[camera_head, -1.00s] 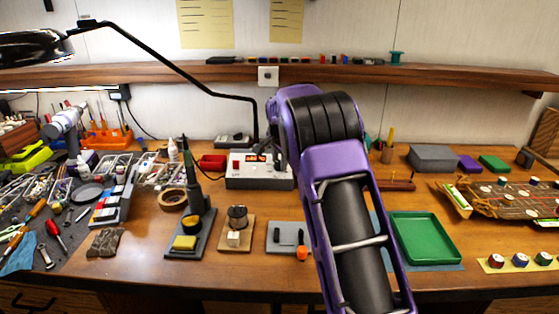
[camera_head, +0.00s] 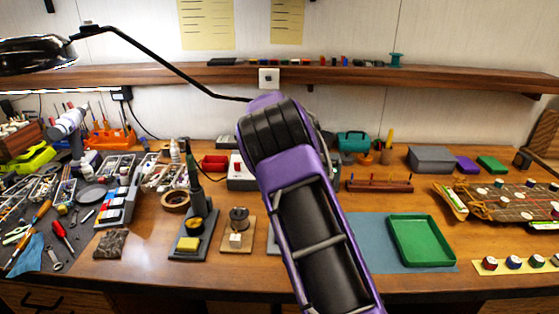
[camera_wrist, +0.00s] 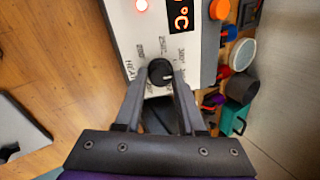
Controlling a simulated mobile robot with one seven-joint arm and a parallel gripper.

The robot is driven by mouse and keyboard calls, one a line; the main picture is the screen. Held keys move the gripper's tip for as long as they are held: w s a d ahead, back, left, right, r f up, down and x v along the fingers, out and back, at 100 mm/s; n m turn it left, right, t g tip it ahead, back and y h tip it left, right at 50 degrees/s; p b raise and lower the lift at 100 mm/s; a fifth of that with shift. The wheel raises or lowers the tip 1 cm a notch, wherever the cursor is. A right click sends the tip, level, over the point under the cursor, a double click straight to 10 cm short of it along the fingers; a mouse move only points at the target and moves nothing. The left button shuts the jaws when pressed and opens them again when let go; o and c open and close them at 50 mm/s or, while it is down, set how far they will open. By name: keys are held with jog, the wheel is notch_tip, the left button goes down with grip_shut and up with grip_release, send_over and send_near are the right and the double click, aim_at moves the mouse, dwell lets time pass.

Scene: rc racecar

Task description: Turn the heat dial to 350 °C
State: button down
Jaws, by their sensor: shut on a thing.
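The heat dial (camera_wrist: 160,71) is a round black knob on the white front of the soldering station (camera_wrist: 130,35). Printed temperature numbers ring it, and a small light mark shows on its right side. I cannot tell exactly which number the mark meets. My gripper (camera_wrist: 160,76) is shut on the dial, one grey finger on each side.
A soldering iron in its stand (camera_head: 192,225) and a solder spool (camera_head: 239,219) stand left of my arm. A green tray (camera_head: 424,242) lies to the right on a blue mat (camera_head: 372,240). A teal box (camera_head: 353,141) is behind. A shelf (camera_head: 300,76) runs above.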

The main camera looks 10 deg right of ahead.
jog(key=m, duration=0.5)
jog(key=shift+a, duration=0.1)
dwell(0.4)
jog(key=c, duration=0.5)
grip_release()
jog(key=v, duration=1.7)
jog(key=shift+w+a+r, duration=0.25)
jog(key=shift+r, duration=0.05)
